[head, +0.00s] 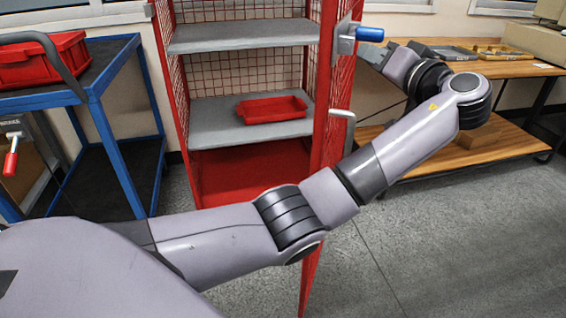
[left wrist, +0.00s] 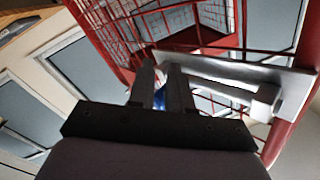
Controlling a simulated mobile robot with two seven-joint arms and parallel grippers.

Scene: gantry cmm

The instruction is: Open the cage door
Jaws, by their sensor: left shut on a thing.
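The red mesh cage (head: 200,12) stands in the middle of the head view. Its front is open, showing grey shelves inside. The cage door (head: 322,130) is swung out towards me and seen nearly edge-on at the right side. A blue handle (head: 370,34) sticks out from a metal plate (head: 345,40) high on the door. My left arm reaches across to the door's far side. My left gripper is shut on the blue handle; its fingers (left wrist: 167,90) close around it in the left wrist view, and the wrist partly hides this in the head view. My right gripper is not in view.
A shallow red tray (head: 272,109) lies on the cage's middle shelf (head: 215,130). A blue-framed cart (head: 105,130) with a red bin (head: 42,62) stands at left. A wooden workbench (head: 480,70) stands behind my arm at right. The grey floor (head: 440,240) at lower right is clear.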

